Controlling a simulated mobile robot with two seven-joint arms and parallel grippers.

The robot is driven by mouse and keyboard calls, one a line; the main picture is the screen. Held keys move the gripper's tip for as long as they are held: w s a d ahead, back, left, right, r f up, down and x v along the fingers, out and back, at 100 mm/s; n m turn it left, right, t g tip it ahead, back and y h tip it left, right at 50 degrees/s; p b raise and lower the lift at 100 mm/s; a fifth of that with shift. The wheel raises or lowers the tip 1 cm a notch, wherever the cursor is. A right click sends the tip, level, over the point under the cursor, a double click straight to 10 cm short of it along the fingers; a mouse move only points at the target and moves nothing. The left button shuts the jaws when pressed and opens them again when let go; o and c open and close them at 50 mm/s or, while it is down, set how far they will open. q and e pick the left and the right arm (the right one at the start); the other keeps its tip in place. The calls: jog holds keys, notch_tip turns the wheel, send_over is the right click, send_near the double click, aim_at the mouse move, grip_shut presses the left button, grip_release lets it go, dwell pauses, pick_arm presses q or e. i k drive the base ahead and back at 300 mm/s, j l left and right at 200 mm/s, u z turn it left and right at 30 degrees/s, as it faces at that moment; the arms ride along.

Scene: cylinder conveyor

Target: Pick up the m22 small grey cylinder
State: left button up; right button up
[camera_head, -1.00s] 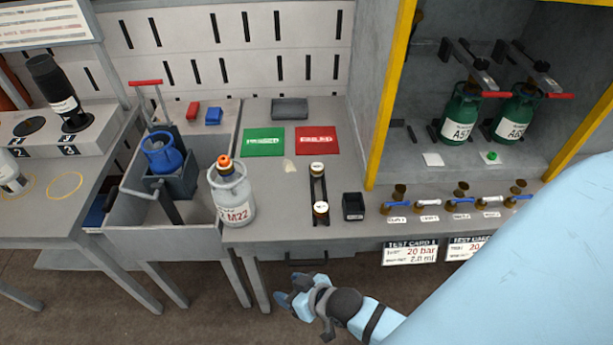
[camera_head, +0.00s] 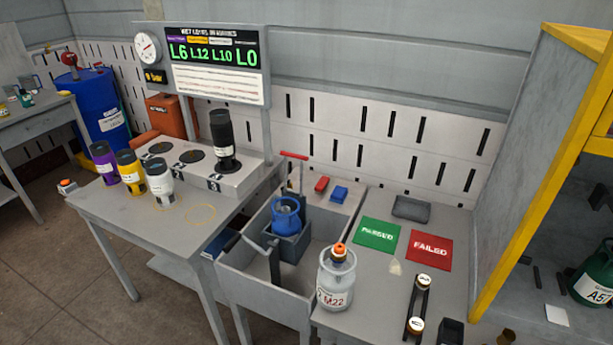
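The small grey cylinder labelled M22 (camera_head: 336,280) stands upright at the left front of the grey workbench, beside the sink-like trough. It has an orange and dark cap on top. Neither of my grippers shows in the head view now, so nothing is seen touching the cylinder.
The trough (camera_head: 240,285) holds a blue cylinder (camera_head: 287,216) in a dark box. A green card (camera_head: 377,234) and a red FAILED card (camera_head: 430,248) lie on the bench, with a black rack (camera_head: 418,303) in front. The left table (camera_head: 150,215) holds several bottles.

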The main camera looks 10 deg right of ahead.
aim_at(335, 282)
jog(key=i+j+z, duration=0.15)
jog(key=z, duration=0.75)
jog(key=i+j+z, duration=0.1)
jog(key=j+z, duration=0.25)
jog(key=j, duration=0.15)
jog(key=j+z, duration=0.3)
jog(key=j, duration=0.15)
jog(key=j+z, duration=0.3)
jog(key=j, duration=0.8)
jog(key=k+j, duration=0.1)
jog(key=j, duration=1.55)
jog(key=k+z, duration=0.05)
